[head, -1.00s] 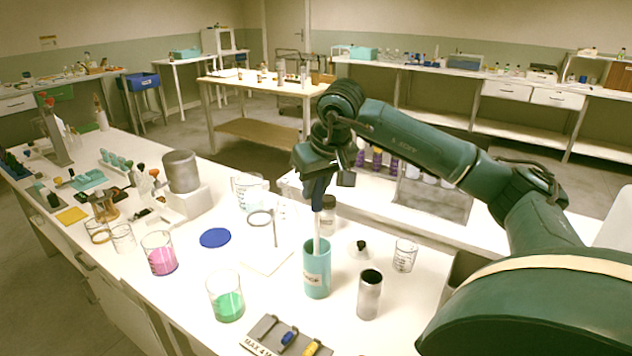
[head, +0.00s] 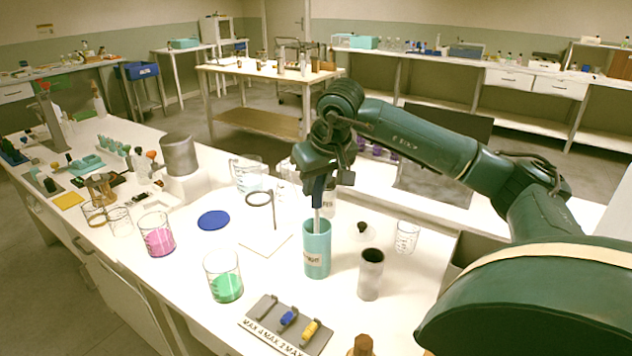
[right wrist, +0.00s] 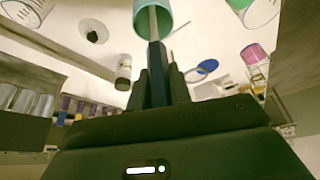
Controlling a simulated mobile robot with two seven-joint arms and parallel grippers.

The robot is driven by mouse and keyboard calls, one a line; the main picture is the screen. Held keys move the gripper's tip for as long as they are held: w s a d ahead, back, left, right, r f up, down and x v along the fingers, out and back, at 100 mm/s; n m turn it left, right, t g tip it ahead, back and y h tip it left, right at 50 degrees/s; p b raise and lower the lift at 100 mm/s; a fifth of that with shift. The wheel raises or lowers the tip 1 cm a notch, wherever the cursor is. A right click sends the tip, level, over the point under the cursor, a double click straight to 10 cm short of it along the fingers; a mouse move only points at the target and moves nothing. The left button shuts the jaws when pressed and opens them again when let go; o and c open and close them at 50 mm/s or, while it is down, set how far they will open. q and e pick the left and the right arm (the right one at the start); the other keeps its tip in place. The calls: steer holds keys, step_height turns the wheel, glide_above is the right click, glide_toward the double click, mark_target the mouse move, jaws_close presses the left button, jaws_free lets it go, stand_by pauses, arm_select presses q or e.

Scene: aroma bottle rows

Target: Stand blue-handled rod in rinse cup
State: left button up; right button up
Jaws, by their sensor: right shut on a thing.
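My right gripper (head: 319,182) is shut on the blue handle of the rod (head: 317,198) and holds it close to upright. The rod's pale shaft runs down into the mouth of the turquoise rinse cup (head: 317,260), which stands on the bench with a white label on its side. The lower end of the shaft is hidden inside the cup, so I cannot tell if it touches the bottom. In the right wrist view the shaft (right wrist: 152,22) also runs into the cup (right wrist: 168,14). My left gripper is not in view.
A grey metal cylinder (head: 370,275) and a small clear beaker (head: 406,237) stand right of the cup. A green-liquid beaker (head: 223,278) stands to the left. A rack (head: 258,318) with blue and yellow pieces is in front. A ring stand (head: 274,212) is close behind left.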

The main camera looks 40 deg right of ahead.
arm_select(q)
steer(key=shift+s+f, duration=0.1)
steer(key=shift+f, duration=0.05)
arm_select(e)
steer(key=o, duration=1)
arm_select(q)
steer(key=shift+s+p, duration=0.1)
steer(key=shift+p, duration=0.35)
arm_select(e)
steer(key=v, duration=1.3)
steer(key=shift+r, duration=0.1)
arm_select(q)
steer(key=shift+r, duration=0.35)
arm_select(e)
steer(key=shift+s, duration=0.1)
